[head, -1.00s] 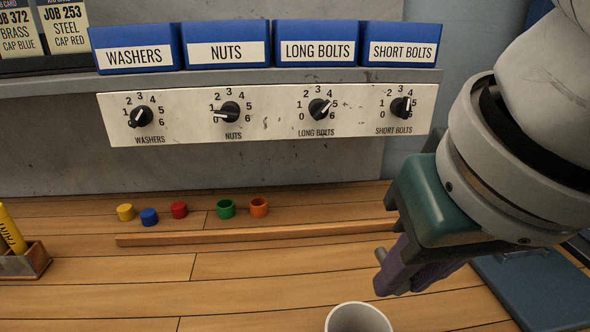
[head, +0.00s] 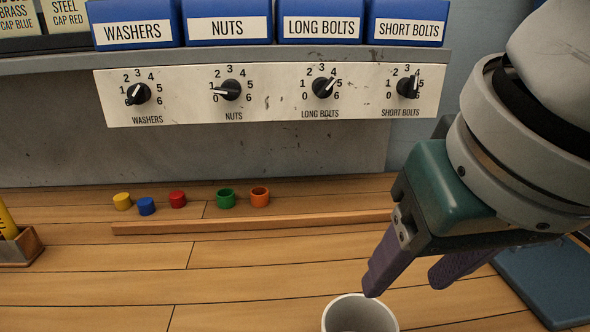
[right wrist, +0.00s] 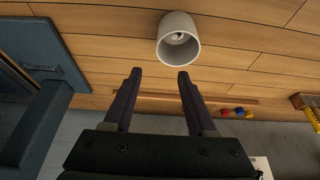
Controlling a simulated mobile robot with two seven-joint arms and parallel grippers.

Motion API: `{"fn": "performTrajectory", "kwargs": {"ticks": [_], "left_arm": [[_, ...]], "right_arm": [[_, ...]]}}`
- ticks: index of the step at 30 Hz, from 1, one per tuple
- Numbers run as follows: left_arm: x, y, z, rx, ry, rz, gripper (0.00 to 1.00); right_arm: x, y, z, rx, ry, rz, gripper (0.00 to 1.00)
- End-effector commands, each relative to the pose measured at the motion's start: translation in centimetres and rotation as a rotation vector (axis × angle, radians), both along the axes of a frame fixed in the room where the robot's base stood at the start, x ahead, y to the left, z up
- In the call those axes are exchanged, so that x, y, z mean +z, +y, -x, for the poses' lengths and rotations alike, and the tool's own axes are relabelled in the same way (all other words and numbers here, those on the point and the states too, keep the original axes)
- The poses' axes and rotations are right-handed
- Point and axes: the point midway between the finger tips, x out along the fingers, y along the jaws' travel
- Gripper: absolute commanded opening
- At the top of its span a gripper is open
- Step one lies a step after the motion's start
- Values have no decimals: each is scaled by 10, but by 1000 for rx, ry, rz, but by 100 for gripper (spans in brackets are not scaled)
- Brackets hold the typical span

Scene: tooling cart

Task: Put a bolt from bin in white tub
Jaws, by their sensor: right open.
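The white tub (head: 333,319) stands on the wooden bench at the bottom of the head view, partly cut off. It also shows in the right wrist view (right wrist: 176,21), where a small pale shape lies inside; I cannot tell what it is. Blue bins labelled LONG BOLTS (head: 318,27) and SHORT BOLTS (head: 408,28) sit on the shelf; their contents are hidden. My right gripper (head: 408,278) is open above the bench, right of and above the tub in the head view. Its purple fingers (right wrist: 160,74) are apart with nothing between them. My left gripper is not in view.
WASHERS (head: 132,32) and NUTS (head: 227,28) bins share the shelf. A dial panel (head: 270,105) hangs below. Several coloured caps (head: 177,200) stand behind a wooden strip (head: 250,222). A wooden holder (head: 20,248) is at left, a blue flat object (head: 545,280) at right.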

Motion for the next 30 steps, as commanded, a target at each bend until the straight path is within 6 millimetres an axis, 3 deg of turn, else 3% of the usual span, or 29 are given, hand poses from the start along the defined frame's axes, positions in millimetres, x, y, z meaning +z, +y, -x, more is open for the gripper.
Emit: {"fn": "performTrajectory", "kwargs": {"ticks": [8, 21, 30], "left_arm": [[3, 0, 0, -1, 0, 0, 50], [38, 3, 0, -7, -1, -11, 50], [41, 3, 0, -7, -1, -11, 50]], "right_arm": [[9, 1, 3, 1, 0, -3, 57], [87, -1, 33, 1, -4, 2, 57], [92, -1, 38, 0, 0, 0, 57]]}}
